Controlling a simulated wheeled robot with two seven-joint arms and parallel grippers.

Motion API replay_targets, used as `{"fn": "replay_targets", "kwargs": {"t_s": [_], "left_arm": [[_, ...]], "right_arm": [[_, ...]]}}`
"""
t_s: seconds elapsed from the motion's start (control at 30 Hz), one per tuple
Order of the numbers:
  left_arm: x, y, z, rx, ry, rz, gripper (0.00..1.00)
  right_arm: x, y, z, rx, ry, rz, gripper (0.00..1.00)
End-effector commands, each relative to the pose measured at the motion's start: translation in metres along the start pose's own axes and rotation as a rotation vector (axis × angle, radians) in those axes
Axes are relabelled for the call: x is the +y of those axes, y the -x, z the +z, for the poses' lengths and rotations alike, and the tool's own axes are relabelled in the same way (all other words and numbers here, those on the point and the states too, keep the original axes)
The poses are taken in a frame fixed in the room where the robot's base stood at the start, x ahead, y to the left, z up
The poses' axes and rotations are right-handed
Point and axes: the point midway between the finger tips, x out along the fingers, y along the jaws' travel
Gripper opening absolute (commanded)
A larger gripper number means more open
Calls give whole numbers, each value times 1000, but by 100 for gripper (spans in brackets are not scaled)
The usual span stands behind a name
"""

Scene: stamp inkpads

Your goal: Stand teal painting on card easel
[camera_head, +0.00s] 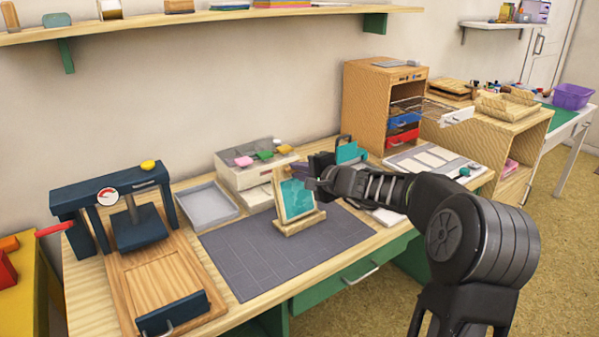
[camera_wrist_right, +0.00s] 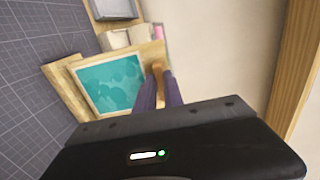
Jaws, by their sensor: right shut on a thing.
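The teal painting (camera_head: 296,198) is a small framed picture with a pale wooden frame. It stands tilted back on the wooden card easel (camera_head: 300,223), with its lower edge at the easel's ledge. My right gripper (camera_head: 318,178) is at the painting's right edge, shut on the frame. My left gripper is not in view.
The easel stands on a dark grey cutting mat (camera_head: 270,255). A grey tray (camera_head: 206,204) and a box with coloured inkpads (camera_head: 255,165) are behind. A dark blue press (camera_head: 125,215) stands at left. The mat's front is clear.

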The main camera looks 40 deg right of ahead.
Motion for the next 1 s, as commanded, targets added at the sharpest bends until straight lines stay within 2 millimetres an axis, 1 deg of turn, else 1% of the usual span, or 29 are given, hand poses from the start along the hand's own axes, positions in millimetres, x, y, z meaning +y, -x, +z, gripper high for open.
{"fn": "replay_targets", "kwargs": {"t_s": [0.47,0.5,0.77,0.8,1.0], "left_arm": [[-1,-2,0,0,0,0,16],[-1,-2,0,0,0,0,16],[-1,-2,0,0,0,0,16],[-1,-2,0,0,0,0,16],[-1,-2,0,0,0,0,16]], "right_arm": [[1,0,0,0,0,-1,0],[1,0,0,0,0,-1,15],[1,0,0,0,0,-1,36],[1,0,0,0,0,-1,38],[2,0,0,0,0,0,38]]}}
